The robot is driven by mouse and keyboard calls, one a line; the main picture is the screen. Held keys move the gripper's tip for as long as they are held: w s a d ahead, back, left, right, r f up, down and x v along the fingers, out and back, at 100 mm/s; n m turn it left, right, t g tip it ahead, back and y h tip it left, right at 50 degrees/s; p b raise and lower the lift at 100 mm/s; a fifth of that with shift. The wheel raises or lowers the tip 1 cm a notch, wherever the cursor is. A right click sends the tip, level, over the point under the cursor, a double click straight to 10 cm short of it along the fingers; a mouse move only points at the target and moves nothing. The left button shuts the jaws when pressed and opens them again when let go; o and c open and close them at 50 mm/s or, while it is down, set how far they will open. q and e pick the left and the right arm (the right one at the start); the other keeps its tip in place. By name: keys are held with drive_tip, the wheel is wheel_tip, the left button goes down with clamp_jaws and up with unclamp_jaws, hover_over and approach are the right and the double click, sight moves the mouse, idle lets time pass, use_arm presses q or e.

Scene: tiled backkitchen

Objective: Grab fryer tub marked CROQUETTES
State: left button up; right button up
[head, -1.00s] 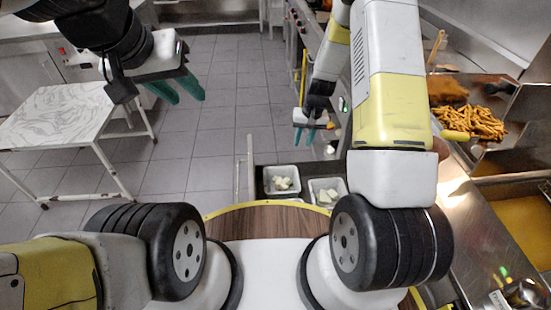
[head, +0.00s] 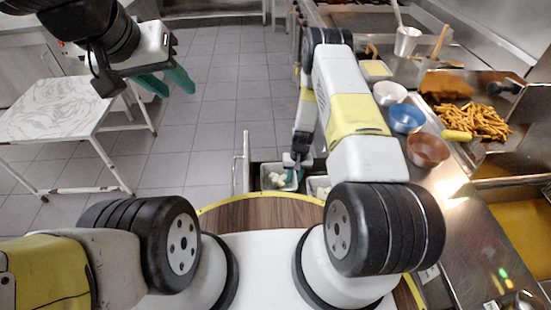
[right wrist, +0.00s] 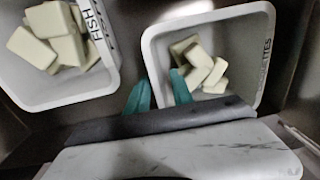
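The tub marked CROQUETTES (right wrist: 255,85), a white tub holding pale blocks, is in the right wrist view; only the end of its lettering reads clearly. A similar tub marked FISH (right wrist: 60,95) is left of it. My right gripper (right wrist: 160,92) is open, its teal fingers apart at the near-left wall of the CROQUETTES tub; whether they touch it I cannot tell. In the head view my right gripper (head: 294,176) is low at a white tub (head: 272,184), with another tub (head: 318,182) partly hidden beside it. My left gripper (head: 168,84) is open and empty, raised at the left.
The tubs sit in an open drawer (head: 247,160) below the counter. On the counter are a white bowl (head: 389,93), blue bowl (head: 407,118), brown bowl (head: 428,149) and fries (head: 475,120). A white table (head: 55,110) stands left; the floor between is clear.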

drive_tip(key=shift+f, duration=0.5)
clamp_jaws()
drive_tip(key=shift+r, duration=0.1)
idle(1.0)
